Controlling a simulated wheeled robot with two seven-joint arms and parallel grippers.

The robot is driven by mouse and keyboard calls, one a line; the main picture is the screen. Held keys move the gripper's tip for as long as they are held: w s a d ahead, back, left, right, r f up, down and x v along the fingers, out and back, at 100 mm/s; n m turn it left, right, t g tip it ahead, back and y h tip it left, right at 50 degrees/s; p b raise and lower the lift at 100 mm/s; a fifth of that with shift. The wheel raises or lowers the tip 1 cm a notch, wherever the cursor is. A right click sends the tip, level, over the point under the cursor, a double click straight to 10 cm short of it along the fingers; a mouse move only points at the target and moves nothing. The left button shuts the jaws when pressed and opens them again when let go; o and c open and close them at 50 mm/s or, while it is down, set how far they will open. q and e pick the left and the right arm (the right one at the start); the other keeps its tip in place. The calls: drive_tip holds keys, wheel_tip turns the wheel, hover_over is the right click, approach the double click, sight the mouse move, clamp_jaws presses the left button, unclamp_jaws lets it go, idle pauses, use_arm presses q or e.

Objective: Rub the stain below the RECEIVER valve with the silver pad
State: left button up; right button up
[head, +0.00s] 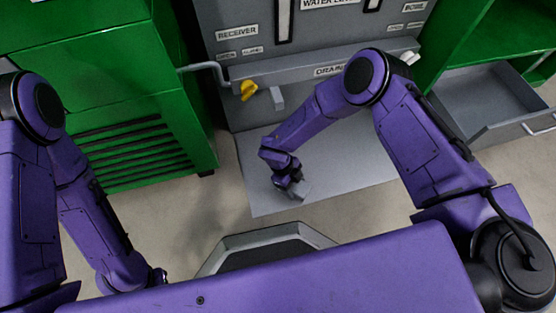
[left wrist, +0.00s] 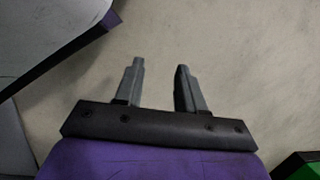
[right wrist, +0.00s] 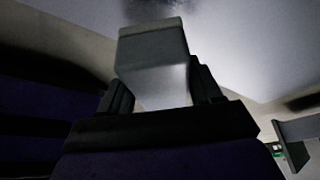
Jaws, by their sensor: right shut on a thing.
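The silver pad (right wrist: 155,62) is a grey block held between the fingers of my right gripper (head: 290,184). In the head view the pad (head: 300,191) is over the grey lower plate (head: 350,165), below the valves; I cannot tell if it touches. A dark smudge (right wrist: 150,8) shows just beyond the pad in the right wrist view; I cannot tell if it is stain or shadow. The RECEIVER label (head: 237,32) is at upper left of the panel. A yellow valve handle (head: 248,90) sits below it. My left gripper (left wrist: 160,82) is open and empty.
A grey pipe (head: 205,68) enters the panel from the green cabinet (head: 80,55) on the left. A grey handle (head: 277,98) stands beside the yellow one, near the DRAIN label (head: 329,71). An open drawer (head: 490,100) juts out on the right.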

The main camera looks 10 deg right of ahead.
drive_tip(key=shift+r, duration=0.6)
drive_tip(key=shift+r+p, duration=0.6)
drive_tip(key=shift+p, duration=0.2)
use_arm(q)
drive_tip(key=shift+w+d+r+n+t+y, duration=0.15)
drive_tip(key=shift+w+r+n+t, duration=0.2)
drive_tip(key=shift+w+n+t, duration=0.3)
drive_tip(key=shift+w+d+r+n+t+y, duration=0.15)
drive_tip(key=shift+w+r+n+t, duration=0.25)
drive_tip(key=shift+w, duration=0.4)
use_arm(e)
drive_tip(key=shift+r, duration=0.25)
